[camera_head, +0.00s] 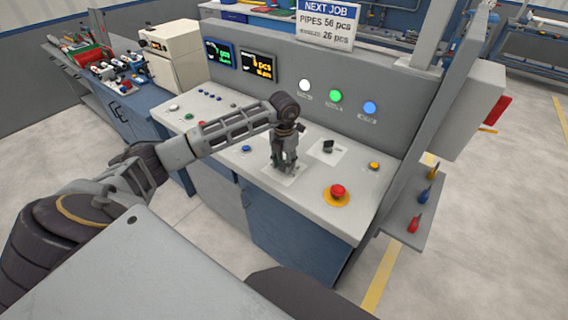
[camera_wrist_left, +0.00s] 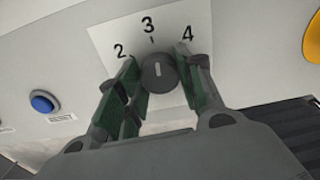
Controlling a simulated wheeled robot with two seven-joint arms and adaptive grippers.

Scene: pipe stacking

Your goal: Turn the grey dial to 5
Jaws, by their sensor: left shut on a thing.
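The grey dial (camera_wrist_left: 158,78) shows in the left wrist view as a dark round knob with a short white line on a white plate (camera_wrist_left: 105,42). The white line points up toward the 3. The numbers 2, 3 and 4 are visible, and the lower part of the plate is hidden by my gripper. My left gripper (camera_wrist_left: 160,88) has one green-padded finger on each side of the dial and is shut on it. In the head view my left gripper (camera_head: 284,167) points down at the console and hides the dial. My right gripper is not in view.
A black knob on a white plate (camera_head: 328,148) sits right of my gripper on the console. A red mushroom button (camera_head: 337,192) and a yellow button (camera_head: 374,166) are further right. A blue button (camera_head: 246,149) is to the left. Two screens stand behind.

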